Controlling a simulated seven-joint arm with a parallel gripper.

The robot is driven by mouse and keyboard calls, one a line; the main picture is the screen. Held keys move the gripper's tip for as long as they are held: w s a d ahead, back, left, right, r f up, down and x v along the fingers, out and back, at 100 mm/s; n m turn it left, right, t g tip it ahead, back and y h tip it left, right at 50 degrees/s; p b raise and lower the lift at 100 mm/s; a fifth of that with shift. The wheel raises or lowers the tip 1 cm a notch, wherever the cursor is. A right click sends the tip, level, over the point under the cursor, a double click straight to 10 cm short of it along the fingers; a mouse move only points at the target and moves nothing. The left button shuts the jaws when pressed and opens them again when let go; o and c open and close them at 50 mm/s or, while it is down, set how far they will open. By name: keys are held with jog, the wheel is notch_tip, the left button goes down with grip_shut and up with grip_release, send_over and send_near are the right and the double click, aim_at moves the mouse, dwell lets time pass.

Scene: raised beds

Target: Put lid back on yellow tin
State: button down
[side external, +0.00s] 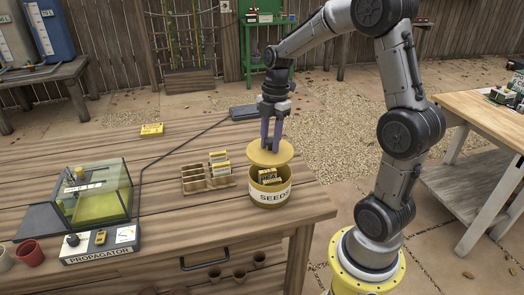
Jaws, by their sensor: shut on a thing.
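The yellow tin (269,191), marked SEEDS, stands upright near the right end of the wooden table. Its mouth is open towards the camera, and seed packets (269,176) show inside. My gripper (270,143) points down above the tin and is shut on the yellow lid (269,153). The lid is held roughly level over the tin, with a gap visible at the front between lid and rim. Whether the lid touches the rim at the back cannot be told. The lid's grip point is partly hidden by the fingers.
A wooden rack (208,182) with packets stands left of the tin. A propagator (97,200) with a clear cover sits further left. A yellow packet (152,129) and a dark box (243,113) with a cable lie behind. The table between has free room.

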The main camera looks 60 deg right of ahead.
jog(key=shift+f, duration=3.2)
jog(key=shift+f, duration=0.2)
grip_release()
dwell(0.4)
jog(key=shift+d+r, duration=0.1)
jog(key=shift+r, duration=3.45)
grip_shut()
